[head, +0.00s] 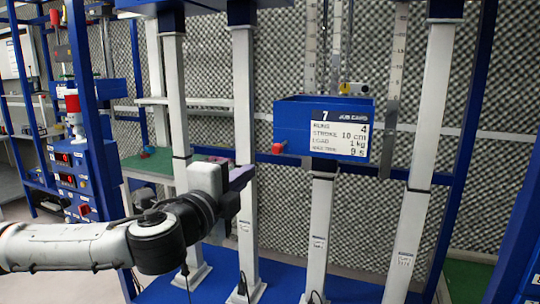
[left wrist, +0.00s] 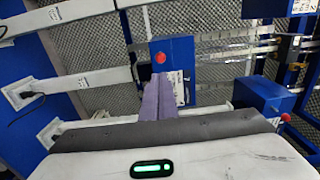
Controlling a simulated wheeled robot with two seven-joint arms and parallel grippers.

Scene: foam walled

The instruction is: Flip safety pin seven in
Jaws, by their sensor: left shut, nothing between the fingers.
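A blue box (head: 290,118) numbered 7 hangs between white posts in the head view, with a printed card (head: 340,135) on its front. A red knob (head: 278,148), likely the safety pin, sticks out at its lower left. My left gripper (head: 241,178) is left of and below the knob, apart from it, with purple fingers shut and empty. In the left wrist view the fingers (left wrist: 157,100) point toward a blue box (left wrist: 172,48) with a red knob (left wrist: 160,57). I cannot tell for sure that it is box seven. My right gripper is not seen.
White posts (head: 244,130) stand on a blue base (head: 280,292), one close behind my left gripper. A second blue box (left wrist: 262,97) with a red knob (left wrist: 285,117) shows in the left wrist view. Blue control boxes (head: 85,165) are at the far left. Grey foam lines the back wall.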

